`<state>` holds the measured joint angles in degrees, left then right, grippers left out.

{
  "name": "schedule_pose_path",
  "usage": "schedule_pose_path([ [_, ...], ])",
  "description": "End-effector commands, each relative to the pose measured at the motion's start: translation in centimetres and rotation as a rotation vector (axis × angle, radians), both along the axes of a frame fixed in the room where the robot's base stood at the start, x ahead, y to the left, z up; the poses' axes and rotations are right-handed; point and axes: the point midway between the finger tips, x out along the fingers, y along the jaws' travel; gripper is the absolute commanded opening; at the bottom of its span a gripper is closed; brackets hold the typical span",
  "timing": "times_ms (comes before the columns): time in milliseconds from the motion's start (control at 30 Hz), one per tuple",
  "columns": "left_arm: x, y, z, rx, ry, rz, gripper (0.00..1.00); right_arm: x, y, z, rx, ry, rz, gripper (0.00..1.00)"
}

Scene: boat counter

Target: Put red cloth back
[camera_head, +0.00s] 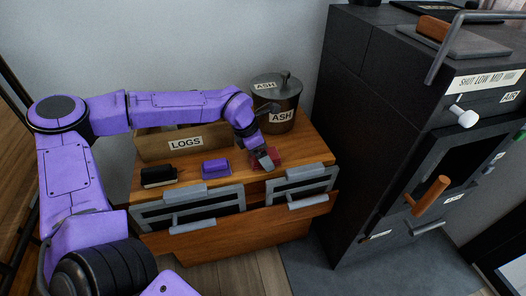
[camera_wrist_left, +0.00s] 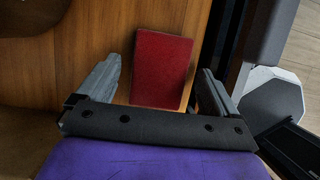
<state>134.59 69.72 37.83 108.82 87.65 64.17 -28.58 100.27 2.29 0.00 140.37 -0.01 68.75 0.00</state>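The red cloth (camera_wrist_left: 162,68) is a flat-faced dark red block on the wooden top, at its right part in the head view. My left gripper (camera_head: 268,159) is over it, pointing down and partly covering it in that view. In the left wrist view the two grey fingers of my left gripper (camera_wrist_left: 159,78) are apart, with the red cloth lying between and ahead of them. Clear gaps show on both sides, so the fingers are not closed on it. My right gripper is not in view.
A purple block (camera_head: 215,167) and a black block (camera_head: 158,175) lie left of the red cloth. A LOGS box (camera_head: 180,146) and an ASH bucket (camera_head: 276,103) stand behind. A black stove (camera_head: 385,110) rises on the right. Grey-handled drawer fronts (camera_head: 190,208) are below.

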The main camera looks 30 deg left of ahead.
Motion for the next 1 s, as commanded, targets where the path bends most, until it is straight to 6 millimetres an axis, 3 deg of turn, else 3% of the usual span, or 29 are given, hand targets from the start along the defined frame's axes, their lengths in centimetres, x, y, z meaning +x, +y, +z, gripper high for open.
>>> schedule_pose_path([
  [167, 0.0, 0.0, 0.0, -0.001, -0.002, 0.0, 0.94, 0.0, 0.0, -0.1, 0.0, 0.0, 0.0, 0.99],
  [300, 0.1, 0.0, -0.9, 0.0, -0.005, 0.0, 0.94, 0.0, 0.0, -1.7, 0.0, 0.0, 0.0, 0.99],
  [400, -0.5, 0.6, 2.7, -0.002, -0.008, 0.002, 0.94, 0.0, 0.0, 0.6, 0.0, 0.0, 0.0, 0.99],
  [633, -2.7, 2.3, 7.5, -0.004, -0.007, 0.001, 0.94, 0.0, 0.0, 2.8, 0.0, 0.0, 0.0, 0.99],
  [800, -3.4, 2.9, 9.1, -0.002, -0.004, 0.0, 0.94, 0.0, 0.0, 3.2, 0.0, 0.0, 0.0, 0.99],
  [1000, -3.5, 3.0, 9.2, 0.0, -0.003, 0.0, 0.94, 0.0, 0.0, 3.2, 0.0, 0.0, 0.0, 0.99],
])
